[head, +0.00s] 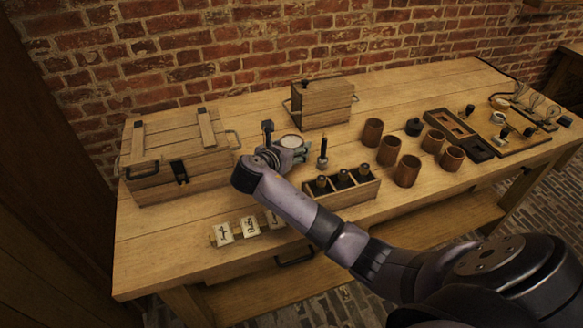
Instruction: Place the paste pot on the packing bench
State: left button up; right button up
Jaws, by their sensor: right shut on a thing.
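The paste pot (292,141) is a small round pot with a pale, whitish top, over the middle of the wooden packing bench (160,245). My right gripper (294,155) is shut on it, with my arm reaching in from the lower right. My gripper and wrist hide much of the pot's side. I cannot tell whether its base touches the bench top. My left gripper is out of view.
A wooden chest (180,160) stands left and a wooden box (322,103) behind. A dark upright brush-like tool (322,152) and a bottle rack (340,190) are close right. Paper labels (249,227) lie in front. Several brown cups (388,151) stand right.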

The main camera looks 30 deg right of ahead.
aim_at(291, 175)
notch_tip(291, 175, down, 8)
jog(key=shift+r+b, duration=0.15)
jog(key=shift+b, duration=0.15)
jog(key=o, duration=1.3)
jog(key=shift+c, duration=0.2)
jog(key=shift+a, duration=0.1)
jog(key=v, duration=1.2)
